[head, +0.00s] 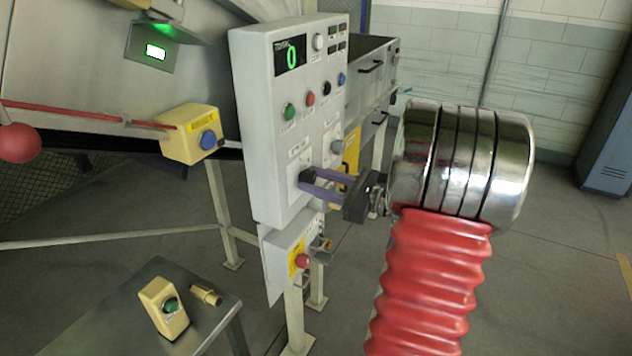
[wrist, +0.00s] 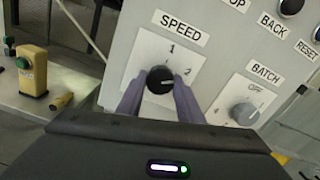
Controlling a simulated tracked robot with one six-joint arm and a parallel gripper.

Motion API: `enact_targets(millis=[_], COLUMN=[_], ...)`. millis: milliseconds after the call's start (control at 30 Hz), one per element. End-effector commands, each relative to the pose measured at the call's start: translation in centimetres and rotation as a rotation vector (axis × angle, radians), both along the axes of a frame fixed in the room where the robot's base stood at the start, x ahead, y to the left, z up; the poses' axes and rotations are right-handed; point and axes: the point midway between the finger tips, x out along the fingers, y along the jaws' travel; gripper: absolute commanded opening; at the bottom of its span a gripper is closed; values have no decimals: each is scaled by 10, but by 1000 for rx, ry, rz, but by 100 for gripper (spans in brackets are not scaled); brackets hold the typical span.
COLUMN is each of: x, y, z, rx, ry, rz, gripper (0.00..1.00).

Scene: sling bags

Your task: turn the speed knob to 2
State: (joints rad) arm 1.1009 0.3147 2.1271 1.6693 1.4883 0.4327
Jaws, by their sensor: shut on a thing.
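The black speed knob (wrist: 160,80) sits on a white plate marked SPEED in the wrist view, with the numbers 1 and 2 above and to its right. My gripper (wrist: 160,85) is shut on the knob, one purple finger on each side. A small white mark on the knob points up and to the right; I cannot tell exactly which number it meets. In the head view my gripper (head: 306,178) reaches the lower part of the grey control panel (head: 262,130), and its fingers hide most of the knob there.
A batch knob (wrist: 243,113) is right of the speed knob. Several coloured buttons lie above. A red stop button (head: 302,261) is below the panel. A small table (head: 100,322) stands at lower left.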

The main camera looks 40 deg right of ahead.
Motion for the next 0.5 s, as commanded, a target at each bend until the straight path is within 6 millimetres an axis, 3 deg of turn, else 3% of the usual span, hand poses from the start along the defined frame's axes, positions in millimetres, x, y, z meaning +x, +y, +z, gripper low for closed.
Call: enact_targets(millis=[267, 500], x=[0, 0], y=[1, 0], z=[0, 0], rx=[1, 1], ry=[1, 1], rz=[2, 1], gripper=[51, 52])
